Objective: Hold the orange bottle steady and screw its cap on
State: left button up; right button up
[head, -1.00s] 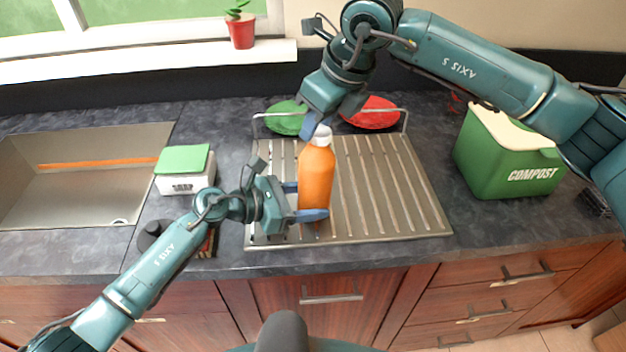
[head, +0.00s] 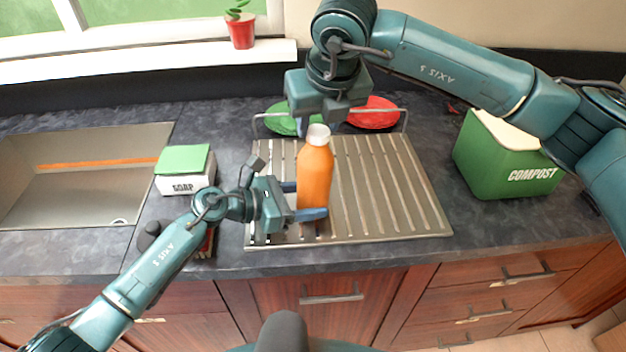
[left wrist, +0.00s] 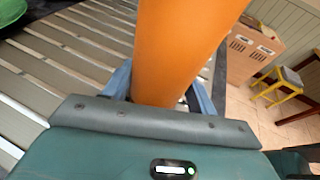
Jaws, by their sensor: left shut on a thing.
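The orange bottle (head: 315,170) stands upright on the metal draining board (head: 390,190). Its white cap (head: 318,134) sits at the bottle's top; I cannot tell how tightly it is seated. My left gripper (head: 308,202) is shut around the lower body of the bottle from the left. In the left wrist view the bottle (left wrist: 180,45) stands between the two blue fingers. My right gripper (head: 318,122) is at the cap from above and behind, with one blue finger just left of the cap. Its other finger is hidden, and contact with the cap is unclear.
A green plate (head: 284,118) and a red plate (head: 372,112) stand behind the board. A soap box (head: 185,183) and the sink (head: 80,180) are to the left. A green compost bin (head: 505,160) is to the right. The board's right part is clear.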

jog(key=shift+o, duration=0.8)
jog(key=n+y, duration=0.1)
jog(key=n, duration=0.2)
jog(key=n+g+y, duration=0.1)
jog(key=n, duration=0.2)
jog(key=n+g+y, duration=0.1)
jog(key=n, duration=0.2)
jog(key=n+g, duration=0.1)
jog(key=n, duration=0.3)
jog(key=shift+a+n+g+y, duration=0.1)
jog(key=shift+n+g+y, duration=0.2)
jog(key=shift+n+g, duration=0.1)
jog(key=n+g, duration=0.1)
jog(key=n, duration=0.3)
jog(key=shift+n+g, duration=0.3)
jog(key=shift+g, duration=0.1)
